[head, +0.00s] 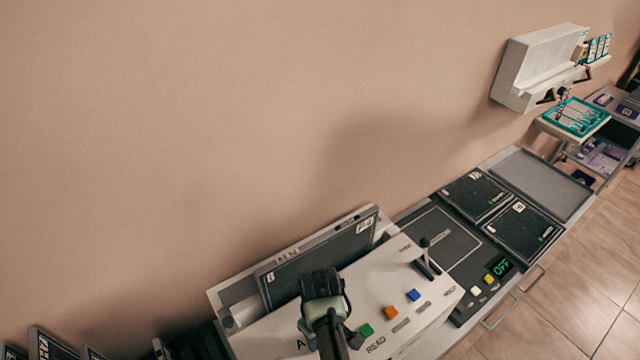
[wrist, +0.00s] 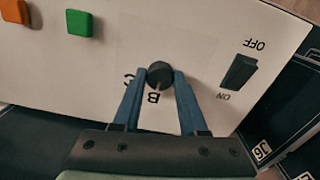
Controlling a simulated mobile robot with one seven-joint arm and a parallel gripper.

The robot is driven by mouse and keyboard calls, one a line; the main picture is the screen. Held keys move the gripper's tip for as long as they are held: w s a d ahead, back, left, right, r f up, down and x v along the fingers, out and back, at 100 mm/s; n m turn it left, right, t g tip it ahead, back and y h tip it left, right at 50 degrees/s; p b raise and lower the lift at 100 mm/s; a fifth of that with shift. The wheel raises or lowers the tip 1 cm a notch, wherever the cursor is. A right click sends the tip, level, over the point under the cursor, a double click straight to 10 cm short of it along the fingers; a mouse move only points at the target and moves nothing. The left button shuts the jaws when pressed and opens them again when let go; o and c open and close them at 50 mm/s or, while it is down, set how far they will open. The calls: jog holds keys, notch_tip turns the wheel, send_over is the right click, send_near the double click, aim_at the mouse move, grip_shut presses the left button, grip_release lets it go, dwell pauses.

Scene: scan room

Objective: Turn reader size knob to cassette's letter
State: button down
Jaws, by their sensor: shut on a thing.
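The reader's size knob (wrist: 159,74) is a round dark knob on the white panel, seen in the wrist view. My gripper (wrist: 160,80) is shut on it, with one blue finger on each side. A pale mark on the knob appears to point toward the printed B. A C shows beside the left finger; any A is hidden in this view. In the head view, my wrist covers the knob on the white reader (head: 440,297). A dark cassette (head: 325,258) stands tilted in the reader's back; its small left-hand letter looks like B, but is too small to be certain.
The reader has a green button (head: 367,330), an orange button (head: 391,312), a blue button (head: 413,295) and a lever (head: 426,258). A black ON/OFF switch (wrist: 239,72) is right of the knob in the wrist view. Flat cassettes (head: 520,229) lie on the counter to the right.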

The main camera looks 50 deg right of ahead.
jog(key=shift+w+r, duration=0.1)
dwell(0.3)
jog(key=shift+c, duration=2.2)
grip_release()
notch_tip(320, 180, up, 13)
jog(key=b, duration=0.1)
jog(key=shift+b, duration=0.3)
